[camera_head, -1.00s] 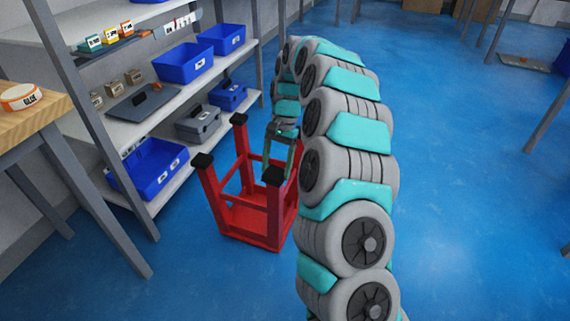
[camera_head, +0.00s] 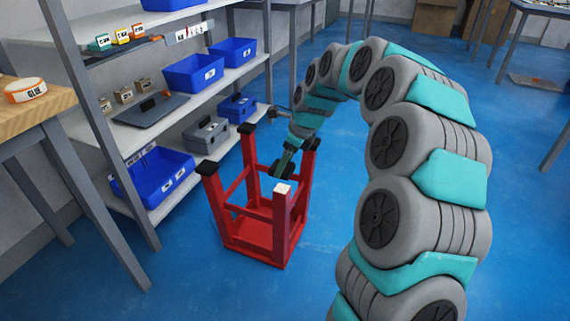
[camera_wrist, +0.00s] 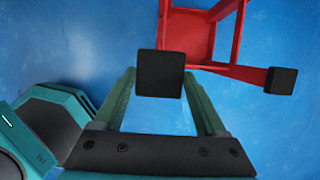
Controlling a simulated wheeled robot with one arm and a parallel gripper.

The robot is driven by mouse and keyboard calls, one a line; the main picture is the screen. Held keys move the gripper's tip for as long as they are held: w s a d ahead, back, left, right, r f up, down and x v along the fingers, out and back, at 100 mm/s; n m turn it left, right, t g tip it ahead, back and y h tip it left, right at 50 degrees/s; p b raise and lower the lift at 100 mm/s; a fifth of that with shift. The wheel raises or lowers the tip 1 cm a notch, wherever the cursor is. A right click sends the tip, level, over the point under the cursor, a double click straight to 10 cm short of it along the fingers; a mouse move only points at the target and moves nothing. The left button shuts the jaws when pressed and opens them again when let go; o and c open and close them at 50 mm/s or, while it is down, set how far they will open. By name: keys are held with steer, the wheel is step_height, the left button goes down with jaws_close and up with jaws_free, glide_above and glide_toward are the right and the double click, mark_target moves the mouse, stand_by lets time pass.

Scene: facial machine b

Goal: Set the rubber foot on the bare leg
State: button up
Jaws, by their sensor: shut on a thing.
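The red stool (camera_head: 262,232) stands upside down on the blue floor, legs up. Its nearest leg has a bare pale top (camera_head: 283,188). The other legs carry black feet, one at the left (camera_head: 207,168). My gripper (camera_head: 281,166) is shut on a black rubber foot (camera_wrist: 160,73), just behind and above the bare leg top in the head view. In the wrist view the block sits between my green fingers (camera_wrist: 160,90) and covers the end of a red leg behind it. Whether they touch cannot be told. A fitted foot (camera_wrist: 281,81) shows at the right there.
A shelf unit (camera_head: 150,125) with blue bins (camera_head: 193,73) and a grey toolbox (camera_head: 205,134) stands close at the left. A wooden-topped table (camera_head: 60,98) with glue is at the near left. Blue floor is open at the right.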

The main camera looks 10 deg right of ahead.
mark_target(281, 188)
steer(key=shift+r+p, duration=0.1)
steer(key=shift+p, duration=0.25)
steer(key=shift+f, duration=3.15)
steer(key=shift+f+p, duration=0.15)
steer(key=shift+p, duration=0.25)
steer(key=shift+f, duration=0.4)
steer(key=o, duration=1)
steer(key=shift+o, duration=0.2)
steer(key=shift+r+p, duration=0.15)
steer(key=shift+p, duration=0.15)
steer(key=shift+r+p, duration=1.45)
steer(key=shift+r, duration=0.95)
